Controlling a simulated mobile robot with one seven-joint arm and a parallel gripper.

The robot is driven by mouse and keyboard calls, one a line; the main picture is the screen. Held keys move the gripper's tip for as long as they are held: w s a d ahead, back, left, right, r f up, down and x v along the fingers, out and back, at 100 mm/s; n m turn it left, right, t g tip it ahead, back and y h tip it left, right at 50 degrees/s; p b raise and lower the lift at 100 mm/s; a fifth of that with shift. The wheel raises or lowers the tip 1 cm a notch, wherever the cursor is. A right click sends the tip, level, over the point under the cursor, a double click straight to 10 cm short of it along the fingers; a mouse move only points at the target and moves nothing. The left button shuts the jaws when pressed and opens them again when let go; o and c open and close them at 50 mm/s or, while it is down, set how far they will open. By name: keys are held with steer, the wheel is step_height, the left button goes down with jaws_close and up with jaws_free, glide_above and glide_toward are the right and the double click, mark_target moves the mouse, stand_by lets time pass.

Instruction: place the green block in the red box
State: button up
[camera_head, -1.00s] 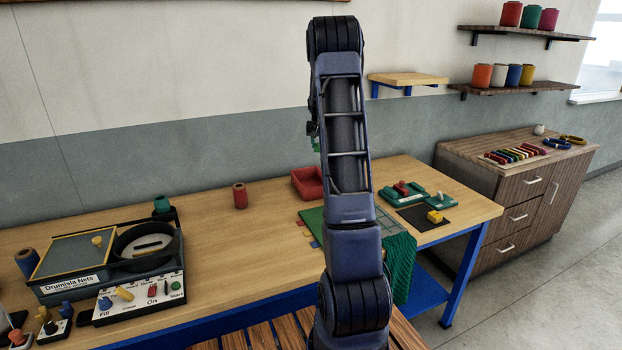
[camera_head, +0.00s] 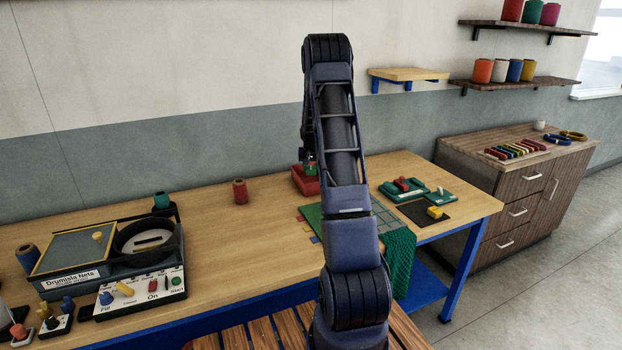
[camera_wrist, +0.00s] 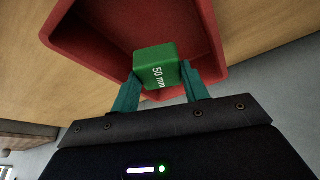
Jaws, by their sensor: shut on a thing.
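The green block (camera_wrist: 157,64), marked "50 mm", is between the teal fingers of my gripper (camera_wrist: 158,86) in the wrist view. My gripper is shut on it. The red box (camera_wrist: 80,30) lies behind the block in that view, and the block shows against its open inside. In the head view the red box (camera_head: 301,184) stands on the table, partly hidden by my arm. The green block (camera_head: 311,169) shows there as a small patch at the box. I cannot tell how high the block is above the box floor.
A red spool (camera_head: 240,192) stands on the table left of the box. A green mat (camera_head: 313,221) and green net (camera_head: 399,262) lie in front. Green trays (camera_head: 417,188) and a yellow block (camera_head: 435,212) are to the right. A control machine (camera_head: 140,270) fills the left side.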

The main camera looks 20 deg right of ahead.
mark_target(311, 174)
steer(key=shift+f, duration=2.8)
steer(key=shift+f, duration=0.1)
steer(key=o, duration=1)
